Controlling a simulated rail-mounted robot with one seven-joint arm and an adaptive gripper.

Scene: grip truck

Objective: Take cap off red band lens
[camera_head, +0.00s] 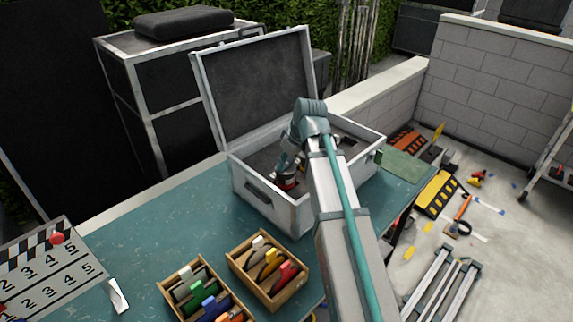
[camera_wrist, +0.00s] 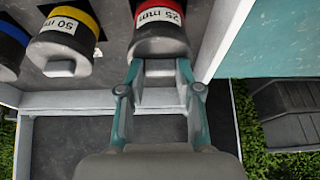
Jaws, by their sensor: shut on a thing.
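The red band lens (camera_wrist: 158,14), labelled 25 mm, stands in the open case at the top middle of the wrist view. In the head view its red band (camera_head: 287,183) shows just below my gripper (camera_head: 288,163). Its dark cap (camera_wrist: 160,45) faces my gripper and looks seated on the lens. My gripper (camera_wrist: 159,72) is shut on the cap, one finger on each side of its small tab.
A yellow band lens (camera_wrist: 68,32) labelled 50 mm and a blue band lens (camera_wrist: 10,45) stand to the left. The case wall (camera_wrist: 222,40) is close on the right. In the head view, the case lid (camera_head: 257,85) stands open behind, and wooden filter boxes (camera_head: 268,270) sit in front.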

